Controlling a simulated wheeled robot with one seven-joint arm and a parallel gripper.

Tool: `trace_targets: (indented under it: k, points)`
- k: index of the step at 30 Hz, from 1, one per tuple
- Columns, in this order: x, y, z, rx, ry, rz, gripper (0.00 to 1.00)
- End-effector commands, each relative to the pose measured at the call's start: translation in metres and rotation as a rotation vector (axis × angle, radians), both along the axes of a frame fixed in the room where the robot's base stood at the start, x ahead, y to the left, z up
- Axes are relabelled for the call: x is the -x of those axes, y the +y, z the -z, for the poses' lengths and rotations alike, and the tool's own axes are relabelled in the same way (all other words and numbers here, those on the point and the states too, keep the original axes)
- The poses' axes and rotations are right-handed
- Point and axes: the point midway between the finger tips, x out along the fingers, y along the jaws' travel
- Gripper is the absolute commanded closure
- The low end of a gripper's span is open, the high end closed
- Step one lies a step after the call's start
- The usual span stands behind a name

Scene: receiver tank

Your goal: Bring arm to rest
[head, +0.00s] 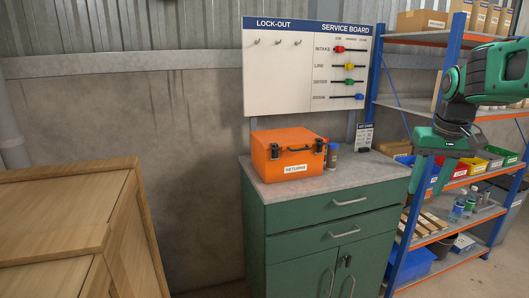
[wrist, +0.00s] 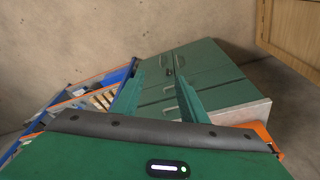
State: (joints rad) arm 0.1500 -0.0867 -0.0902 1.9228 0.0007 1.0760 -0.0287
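My green arm (head: 492,72) reaches in from the right edge of the head view, in front of the shelf rack. My gripper (head: 427,186) hangs at its end with the fingers pointing down, to the right of the green cabinet (head: 325,232). In the wrist view my gripper (wrist: 160,80) shows two green fingers spread apart with nothing held between them. The cabinet front (wrist: 205,75) lies beyond the fingers there, tilted in the picture.
A service board (head: 305,68) hangs behind. The blue-and-orange rack (head: 450,45) holds boxes, bins and bottles. A wooden crate (head: 60,215) stands at left.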

Motion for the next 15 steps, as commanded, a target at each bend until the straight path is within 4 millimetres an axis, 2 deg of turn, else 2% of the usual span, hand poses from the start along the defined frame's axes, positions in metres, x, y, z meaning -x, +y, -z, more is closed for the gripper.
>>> trace_targets:
  k: [1, 4, 9, 12, 15]
  points:
    - [0.032, -0.006, 0.010, -0.006, 0.019, 0.040, 0.61]
    - [0.093, -0.014, 0.034, -0.021, 0.062, 0.116, 0.61]
    - [0.190, -0.016, 0.079, -0.051, 0.132, 0.233, 0.61]
    - [0.234, -0.012, 0.102, -0.068, 0.164, 0.283, 0.61]
    - [0.266, -0.007, 0.120, -0.081, 0.189, 0.317, 0.61]
